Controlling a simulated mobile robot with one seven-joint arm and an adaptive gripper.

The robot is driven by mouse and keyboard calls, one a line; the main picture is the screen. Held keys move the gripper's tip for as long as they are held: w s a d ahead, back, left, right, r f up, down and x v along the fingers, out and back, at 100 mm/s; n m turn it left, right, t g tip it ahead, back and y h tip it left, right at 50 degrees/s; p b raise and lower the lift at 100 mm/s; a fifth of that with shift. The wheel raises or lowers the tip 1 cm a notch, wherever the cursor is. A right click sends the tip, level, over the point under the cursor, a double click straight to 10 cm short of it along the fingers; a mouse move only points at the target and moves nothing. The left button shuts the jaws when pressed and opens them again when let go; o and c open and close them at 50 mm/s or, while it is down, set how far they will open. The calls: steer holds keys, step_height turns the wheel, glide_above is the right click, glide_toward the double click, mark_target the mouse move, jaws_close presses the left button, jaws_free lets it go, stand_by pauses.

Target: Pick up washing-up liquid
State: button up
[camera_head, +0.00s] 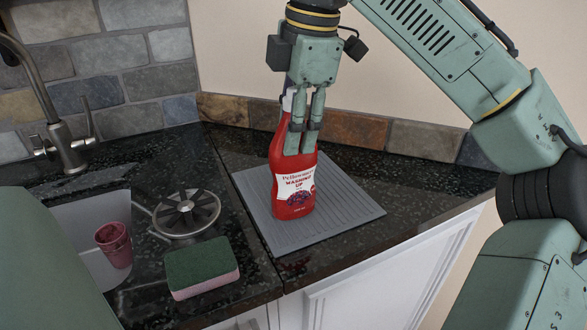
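The washing-up liquid is a red bottle (293,202) with a white label and a pale nozzle. It stands upright on a grey ribbed mat (340,205). My gripper (301,150) points down over the bottle from above. Two green fingers with dark joints lie close together in front of its upper part, and their tips end just above the label. A dark part shows behind the nozzle, but the far side of the bottle is hidden. I cannot tell whether the fingers press on the bottle.
A green and pink sponge (202,268) lies left of the mat, near a round metal strainer (186,213). A pink cup (114,244) is in the sink (85,215), below a metal tap (65,145). The black counter (425,185) right of the mat is clear. A stone-tiled wall stands behind.

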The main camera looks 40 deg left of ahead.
jaws_close()
stand_by(0.6)
